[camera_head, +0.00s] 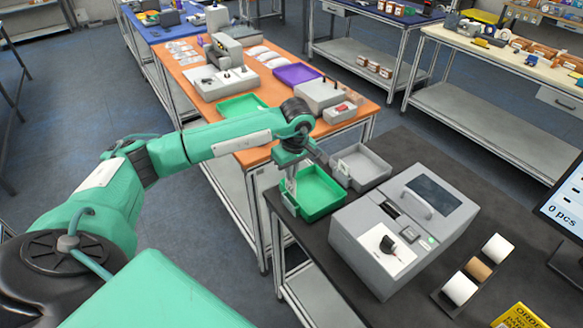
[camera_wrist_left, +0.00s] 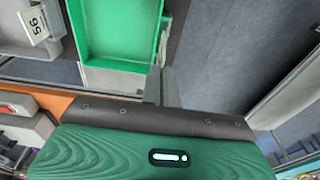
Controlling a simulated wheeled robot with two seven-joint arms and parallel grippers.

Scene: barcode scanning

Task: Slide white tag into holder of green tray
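The green tray (camera_head: 322,190) sits at the near left corner of the dark table; it also shows at the top of the left wrist view (camera_wrist_left: 115,30). My left gripper (camera_head: 290,188) points down at the tray's left wall, and its fingers (camera_wrist_left: 163,88) are close together beside that wall in the left wrist view. A thin white tag (camera_wrist_left: 164,42) shows nearly edge-on between the fingertips, against the tray's outer side. The holder is mostly hidden by the fingers and tag, and I cannot tell whether the tag is inside it. My right gripper is out of view.
A grey tray (camera_head: 372,166) with a white numbered tag (camera_wrist_left: 34,24) stands beside the green tray. A grey label printer (camera_head: 400,235) is close on the right, with label rolls (camera_head: 478,270) beyond. The orange table (camera_head: 262,152) lies behind, across a gap.

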